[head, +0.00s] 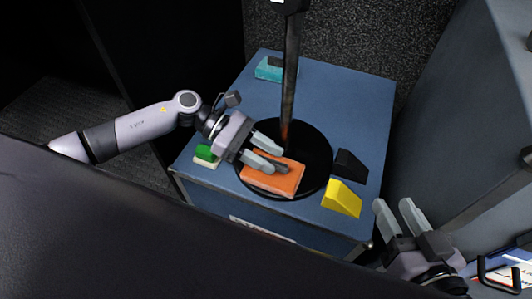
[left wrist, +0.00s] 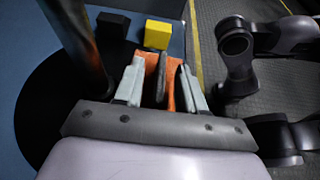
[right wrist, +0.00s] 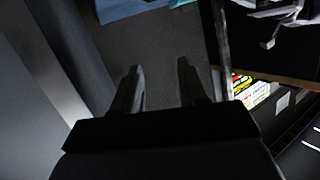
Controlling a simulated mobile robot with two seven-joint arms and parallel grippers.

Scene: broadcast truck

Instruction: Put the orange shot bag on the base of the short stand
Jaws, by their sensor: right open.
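The orange shot bag (head: 285,183) lies on the front part of the black round base (head: 318,160) of the stand, whose pole (head: 291,70) rises behind it. The bag also shows in the left wrist view (left wrist: 171,92). My left gripper (head: 274,157) is over the bag. Its fingers (left wrist: 158,82) stand apart on either side of the bag's dark strap (left wrist: 161,75), with gaps showing. The bag's underside is hidden. My right gripper (head: 396,215) is open and empty, off the right front corner of the blue top.
On the blue top (head: 345,95) are a black wedge (head: 350,166), a yellow wedge (head: 342,198), a green and white block (head: 206,156) and a teal block (head: 269,69). A grey cabinet (head: 455,110) stands at the right. The right back of the top is clear.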

